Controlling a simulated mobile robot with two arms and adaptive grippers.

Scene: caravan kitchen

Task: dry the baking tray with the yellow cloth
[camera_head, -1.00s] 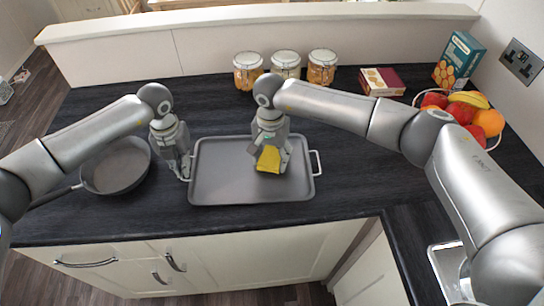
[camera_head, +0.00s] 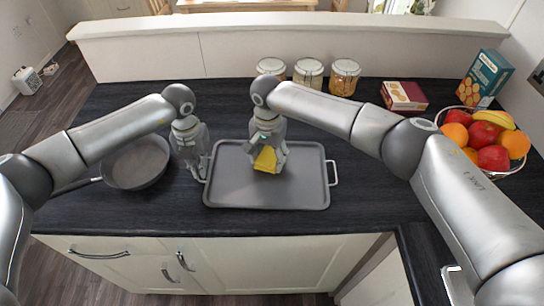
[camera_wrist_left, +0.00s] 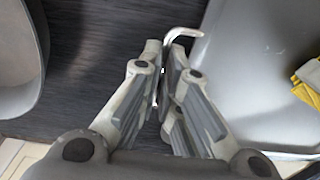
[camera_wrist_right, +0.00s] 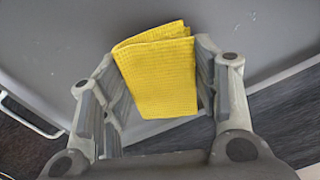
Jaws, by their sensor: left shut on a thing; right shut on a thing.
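The grey baking tray (camera_head: 310,185) lies flat on the dark worktop, with a metal handle at each short end. My left gripper (camera_head: 199,176) is shut on its left handle; the left wrist view shows the handle (camera_wrist_left: 183,34) between the fingertips. My right gripper (camera_head: 267,166) is shut on the folded yellow cloth (camera_head: 265,159) over the middle of the tray. The cloth also shows in the right wrist view (camera_wrist_right: 158,75), between the fingers and low over the tray surface. Whether its underside touches the tray is hidden.
A frying pan (camera_head: 135,165) lies left of my left gripper. Several glass jars (camera_head: 308,73), a red box (camera_head: 404,96), a teal box (camera_head: 482,80) and a fruit basket (camera_head: 490,140) stand behind and to the right. The worktop's front edge is close below the tray.

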